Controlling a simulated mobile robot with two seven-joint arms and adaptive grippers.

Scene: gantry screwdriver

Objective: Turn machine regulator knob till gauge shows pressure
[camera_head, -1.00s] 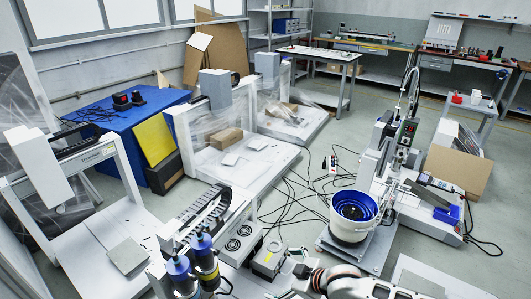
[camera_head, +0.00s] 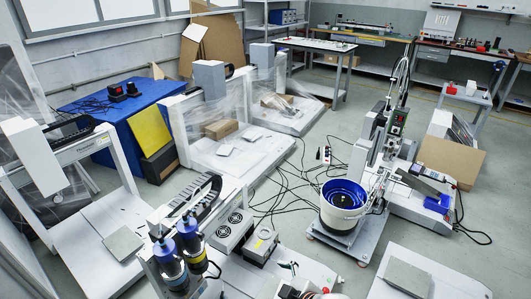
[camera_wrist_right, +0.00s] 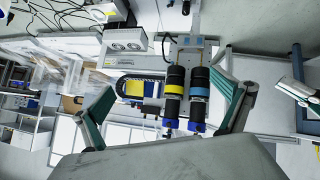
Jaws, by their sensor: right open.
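The gantry machine (camera_head: 205,225) at the lower left in the head view carries two dark cylinders (camera_head: 190,235) with blue tops. In the right wrist view the cylinders (camera_wrist_right: 185,95), with yellow and blue bands, show between the fingers, beyond the tips. My right gripper (camera_wrist_right: 165,100) is open and empty, its teal-padded fingers spread wide. I cannot pick out the regulator knob or the gauge in either view.
A white bowl feeder (camera_head: 343,210) with a blue inside stands on its base at the right. A grey box (camera_head: 260,245) sits beside the gantry machine. Black cables (camera_head: 285,185) cross the floor. A blue table (camera_head: 125,115) stands at the back left.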

